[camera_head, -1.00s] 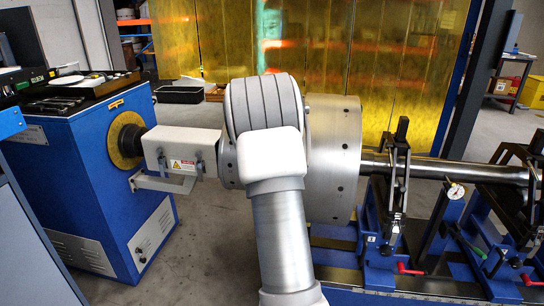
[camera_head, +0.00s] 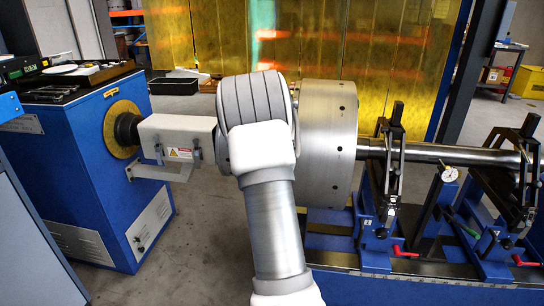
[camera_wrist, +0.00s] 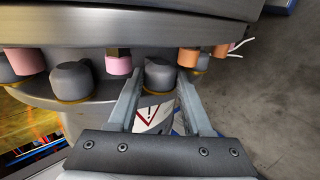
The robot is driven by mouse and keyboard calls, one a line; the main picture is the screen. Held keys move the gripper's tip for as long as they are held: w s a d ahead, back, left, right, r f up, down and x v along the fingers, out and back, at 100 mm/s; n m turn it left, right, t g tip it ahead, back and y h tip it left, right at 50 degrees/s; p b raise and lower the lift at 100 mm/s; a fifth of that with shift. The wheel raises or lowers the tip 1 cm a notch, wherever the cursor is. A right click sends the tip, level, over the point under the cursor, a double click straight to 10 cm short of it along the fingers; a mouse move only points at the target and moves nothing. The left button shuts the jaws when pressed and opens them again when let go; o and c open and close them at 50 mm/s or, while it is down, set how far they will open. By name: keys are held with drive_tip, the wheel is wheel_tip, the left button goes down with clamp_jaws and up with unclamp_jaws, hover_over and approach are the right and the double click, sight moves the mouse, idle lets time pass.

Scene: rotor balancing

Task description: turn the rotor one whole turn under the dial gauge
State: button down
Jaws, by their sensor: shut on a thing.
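The rotor (camera_head: 318,150) is a wide silver drum with dark holes in its rim, in the middle of the head view. Its steel shaft (camera_head: 430,153) runs right across the stands. The dial gauge (camera_head: 449,174) has a small white face and sits beside the shaft between the stands. My arm hides the rotor's left side and my gripper in the head view. In the wrist view my gripper (camera_wrist: 160,88) is shut on a grey rounded bolt head (camera_wrist: 160,75) of the coupling. Pink and orange-capped pins (camera_wrist: 119,64) stand around it.
The blue drive cabinet (camera_head: 75,180) stands left, with a white drive housing (camera_head: 168,137) reaching toward the rotor. Black and blue bearing stands (camera_head: 388,190) with red levers hold the shaft at right. A yellow curtain (camera_head: 330,45) hangs behind. Grey floor is open between cabinet and rotor.

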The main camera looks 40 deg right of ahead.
drive_tip(key=shift+w+d+r, duration=0.1)
drive_tip(key=shift+r, duration=0.15)
drive_tip(key=shift+c, duration=2.3)
unclamp_jaws()
drive_tip(key=shift+o, duration=0.6)
drive_tip(key=p+v, duration=0.2)
drive_tip(key=v, duration=1.5)
drive_tip(key=shift+p, duration=0.3)
